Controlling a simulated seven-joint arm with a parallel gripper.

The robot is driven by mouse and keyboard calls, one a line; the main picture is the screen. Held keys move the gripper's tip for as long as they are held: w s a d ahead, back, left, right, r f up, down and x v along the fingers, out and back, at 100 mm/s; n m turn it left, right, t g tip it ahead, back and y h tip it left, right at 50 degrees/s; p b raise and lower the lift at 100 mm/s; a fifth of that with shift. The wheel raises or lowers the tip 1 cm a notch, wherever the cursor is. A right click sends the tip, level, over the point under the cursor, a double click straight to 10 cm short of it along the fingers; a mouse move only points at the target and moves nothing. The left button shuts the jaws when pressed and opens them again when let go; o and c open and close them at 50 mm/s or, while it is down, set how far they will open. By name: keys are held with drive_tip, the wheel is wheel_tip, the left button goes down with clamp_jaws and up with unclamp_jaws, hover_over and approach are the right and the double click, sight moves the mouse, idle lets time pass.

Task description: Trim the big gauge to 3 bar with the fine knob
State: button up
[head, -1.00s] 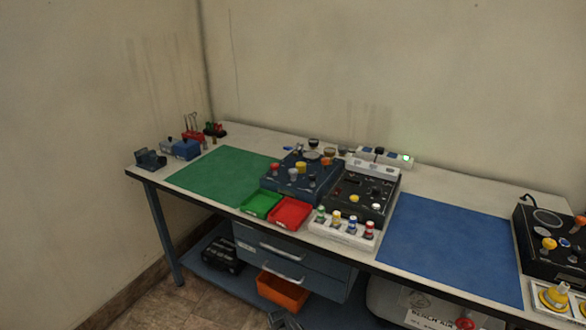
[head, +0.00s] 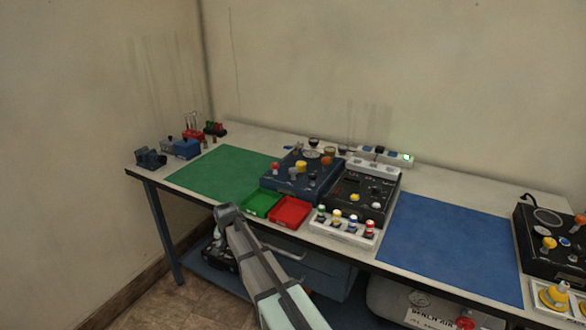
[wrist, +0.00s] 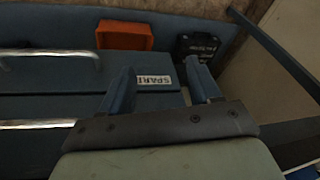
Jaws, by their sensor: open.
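My gripper (wrist: 160,68) is open and empty in the wrist view, its two blue fingers apart, over the drawer fronts and floor. In the head view my arm reaches up from the bottom edge, ending in front of the bench; the fingers cannot be made out there. A blue trainer panel (head: 272,183) with several coloured knobs stands mid-bench, a black panel (head: 342,206) beside it. Another black panel (head: 530,258) at the far right carries a large round dial (head: 548,217), a yellow knob (head: 548,243) and an orange knob (head: 580,221). No gauge reading or fine-knob label is legible.
A green tray (head: 247,211), a red tray (head: 275,220) and a white rack (head: 318,230) of coloured pieces line the front edge. A green mat (head: 220,172) and a blue mat (head: 450,245) are clear. Below are drawers and an orange bin (wrist: 125,36).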

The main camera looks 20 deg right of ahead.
drive_tip(key=w+a+r+m+t, duration=0.1)
drive_tip(key=w+a+r, duration=0.25)
drive_tip(key=r, duration=0.35)
drive_tip(key=w+a+r+t, duration=0.15)
drive_tip(key=w+r, duration=0.25)
drive_tip(key=r, duration=0.4)
wheel_tip(320, 180, up, 21)
drive_tip(key=m+g, duration=0.3)
drive_tip(key=g, duration=0.3)
hover_over(293, 169)
wheel_tip(293, 169, down, 14)
drive_tip(key=shift+s+r, duration=0.1)
drive_tip(key=shift+r, duration=0.05)
drive_tip(key=shift+c, duration=0.2)
drive_tip(key=c, duration=1)
